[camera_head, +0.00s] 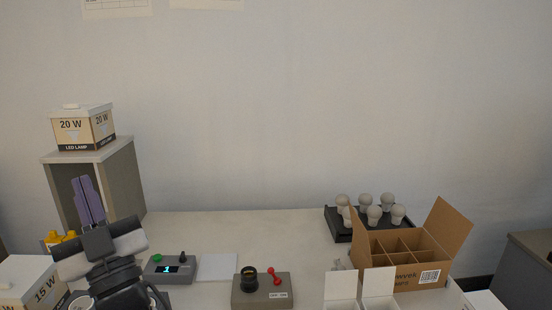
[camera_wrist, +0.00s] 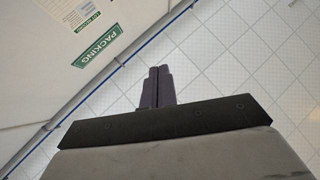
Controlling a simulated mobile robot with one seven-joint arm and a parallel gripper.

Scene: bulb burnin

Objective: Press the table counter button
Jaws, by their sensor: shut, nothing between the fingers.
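The table counter (camera_head: 171,270) is a grey box on the white table, with a lit display showing 1. A green button (camera_head: 157,258) stands on its top left and a small black knob (camera_head: 183,257) on its top right. My gripper (camera_head: 84,181) is left of the counter and apart from it, its purple fingers pointing up in front of the grey shelf box. In the wrist view my gripper (camera_wrist: 159,69) is shut and empty, with tiled floor behind the fingers. The counter is not in the wrist view.
A grey tester (camera_head: 262,291) with a black socket and red lever stands right of the counter. A bulb tray (camera_head: 340,232) and an open divided carton (camera_head: 399,283) are farther right. Lamp boxes (camera_head: 84,127) sit at left. The back middle of the table is clear.

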